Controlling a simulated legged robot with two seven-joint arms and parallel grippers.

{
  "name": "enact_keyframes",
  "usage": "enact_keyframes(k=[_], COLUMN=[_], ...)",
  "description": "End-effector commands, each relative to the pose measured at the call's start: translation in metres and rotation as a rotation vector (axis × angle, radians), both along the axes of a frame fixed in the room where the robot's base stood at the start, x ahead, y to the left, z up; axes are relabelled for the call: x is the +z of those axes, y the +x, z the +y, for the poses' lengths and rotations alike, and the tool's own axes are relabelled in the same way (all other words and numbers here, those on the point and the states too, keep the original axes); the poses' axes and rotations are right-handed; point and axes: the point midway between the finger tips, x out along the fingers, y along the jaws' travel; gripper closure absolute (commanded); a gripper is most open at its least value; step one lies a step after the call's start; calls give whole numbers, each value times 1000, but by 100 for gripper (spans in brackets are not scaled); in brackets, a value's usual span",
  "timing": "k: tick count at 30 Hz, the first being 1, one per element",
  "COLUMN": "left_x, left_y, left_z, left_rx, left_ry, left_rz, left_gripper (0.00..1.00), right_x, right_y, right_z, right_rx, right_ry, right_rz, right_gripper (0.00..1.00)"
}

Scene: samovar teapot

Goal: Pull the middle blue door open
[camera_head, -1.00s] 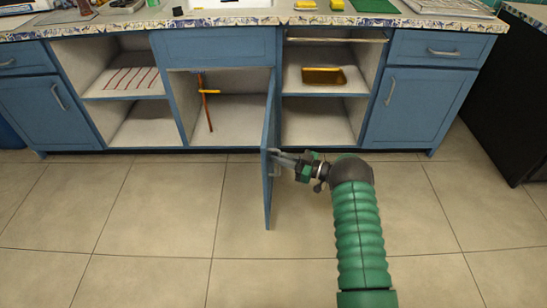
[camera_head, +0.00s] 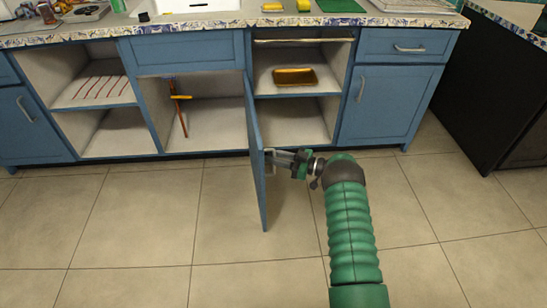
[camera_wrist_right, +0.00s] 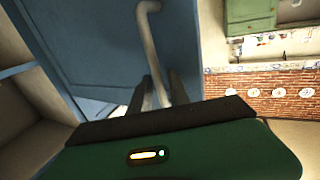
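The middle blue door (camera_head: 257,150) stands swung out from the counter, seen nearly edge-on in the head view. The cabinet space behind it (camera_head: 215,125) is exposed, with an orange and red pipe (camera_head: 181,105) inside. My right gripper (camera_head: 274,158) is at the outer face of the door, on its right side. In the right wrist view the pale bar handle (camera_wrist_right: 150,50) runs down between the two dark fingers (camera_wrist_right: 162,92), which look close around it. The finger contact is partly hidden by the gripper body. My left gripper is in neither view.
Open shelves flank the middle cabinet, with an amber tray (camera_head: 295,77) on the right one. A closed blue door (camera_head: 390,105) is farther right, and a black appliance (camera_head: 490,90) stands beyond it. The tiled floor (camera_head: 130,220) in front is clear.

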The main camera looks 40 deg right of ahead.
Motion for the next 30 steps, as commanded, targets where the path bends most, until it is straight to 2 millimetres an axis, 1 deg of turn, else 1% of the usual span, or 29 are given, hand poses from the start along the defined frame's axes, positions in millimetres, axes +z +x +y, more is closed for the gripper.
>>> enact_keyframes(k=[1,2,10,14,17,23,27,30], left_x=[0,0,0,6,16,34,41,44], left_y=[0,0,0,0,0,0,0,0], left_z=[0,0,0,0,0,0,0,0], left_rx=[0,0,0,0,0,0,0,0], left_ry=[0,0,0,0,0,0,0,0], left_rz=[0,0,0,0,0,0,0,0], left_gripper=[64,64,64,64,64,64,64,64], right_x=[0,0,0,2,4,3,1,0], right_y=[0,0,0,-9,-26,-75,-106,-122], right_z=[0,0,0,-7,-20,-55,-77,-89], right_rx=[0,0,0,-2,-5,-5,-4,-3], right_ry=[0,0,-1,-1,1,-1,0,-1], right_rz=[0,0,-2,-1,-1,1,0,1], right_gripper=[70,67,67,67,67,67,67,67])
